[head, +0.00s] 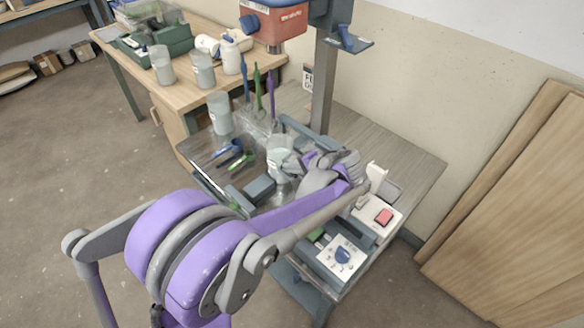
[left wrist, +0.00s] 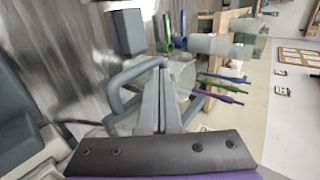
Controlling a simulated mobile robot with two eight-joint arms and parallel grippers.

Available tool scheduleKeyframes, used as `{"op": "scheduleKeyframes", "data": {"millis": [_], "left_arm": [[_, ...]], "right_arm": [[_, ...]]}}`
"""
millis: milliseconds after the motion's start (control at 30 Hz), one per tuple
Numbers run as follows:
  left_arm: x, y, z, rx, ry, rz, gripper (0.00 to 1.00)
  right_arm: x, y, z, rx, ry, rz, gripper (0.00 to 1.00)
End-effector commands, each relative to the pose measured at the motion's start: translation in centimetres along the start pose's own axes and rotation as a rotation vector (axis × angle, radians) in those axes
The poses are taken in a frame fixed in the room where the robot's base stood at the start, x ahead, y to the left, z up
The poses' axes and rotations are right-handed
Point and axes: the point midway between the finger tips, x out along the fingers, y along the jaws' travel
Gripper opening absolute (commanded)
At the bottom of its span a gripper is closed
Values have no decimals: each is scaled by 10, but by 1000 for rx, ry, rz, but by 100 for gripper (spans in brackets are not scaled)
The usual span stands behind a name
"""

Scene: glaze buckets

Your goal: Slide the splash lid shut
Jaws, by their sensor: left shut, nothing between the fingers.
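A clear panel that looks like the splash lid (head: 208,160) lies left of a translucent bucket (head: 280,152) on the mixing stand in the head view. My left gripper (head: 305,162) is at the bucket's right side, partly hidden by my own wrist. In the left wrist view its two fingers (left wrist: 162,98) are together and empty. A grey bent bar, like a handle (left wrist: 124,85), passes just left of the fingers; I cannot tell whether they touch. The bucket shows faintly behind the fingers. My right gripper is not in view.
A red mixer head (head: 275,22) hangs on a grey post (head: 324,85) behind the stand. A control box with a blue dial (head: 342,255) and a red button (head: 383,216) stand at front right. Coloured tools (head: 257,90) and more buckets (head: 220,112) stand behind left.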

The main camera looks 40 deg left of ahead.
Motion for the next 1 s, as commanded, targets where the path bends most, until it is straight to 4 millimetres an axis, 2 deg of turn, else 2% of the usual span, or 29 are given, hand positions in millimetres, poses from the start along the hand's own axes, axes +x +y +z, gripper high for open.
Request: {"op": "scheduleKeyframes", "data": {"millis": [167, 400, 500, 667, 1000], "left_arm": [[27, -21, 1, -5, -6, -1, 0], [80, -63, 1, -5, -5, -1, 0], [95, -74, 1, -3, -4, 0, 0], [104, -82, 0, 0, 0, 0, 0], [104, -82, 0, 0, -1, -1, 0]], "right_arm": [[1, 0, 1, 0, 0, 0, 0], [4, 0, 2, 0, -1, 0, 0], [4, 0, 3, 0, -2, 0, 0], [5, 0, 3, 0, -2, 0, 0], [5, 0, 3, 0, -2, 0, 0]]}}
